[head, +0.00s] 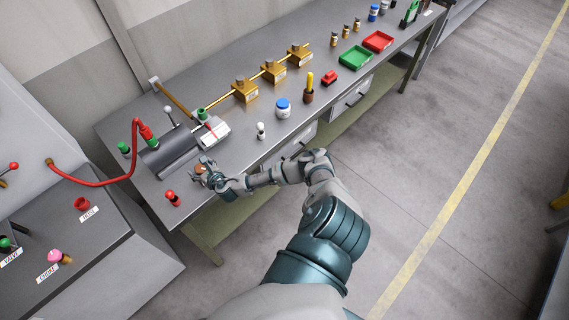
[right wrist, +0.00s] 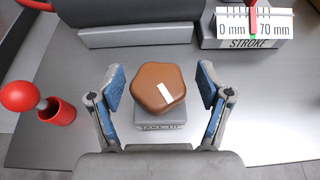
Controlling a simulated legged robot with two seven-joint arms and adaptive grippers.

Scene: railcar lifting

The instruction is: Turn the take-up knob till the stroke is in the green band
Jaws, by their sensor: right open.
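The brown take-up knob (right wrist: 158,88) is a rounded, lobed knob with a white mark, on a small grey base labelled TAKE UP. My right gripper (right wrist: 161,82) is open, with a blue-padded finger on each side of the knob and a gap on both sides. In the head view the right gripper (head: 207,172) is at the bench's near left end and partly covers the knob. The stroke gauge (right wrist: 254,27) reads 0 mm to 70 mm, with a red pointer between those labels. It also shows in the head view (head: 214,133).
A red-topped plunger (right wrist: 57,110) stands left of the knob. A grey cylinder (head: 172,150) with a red hose (head: 95,184) lies behind the gripper. A small white-topped item (head: 261,131) stands to the right. Brass blocks (head: 273,72) and trays (head: 355,57) lie farther along the bench.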

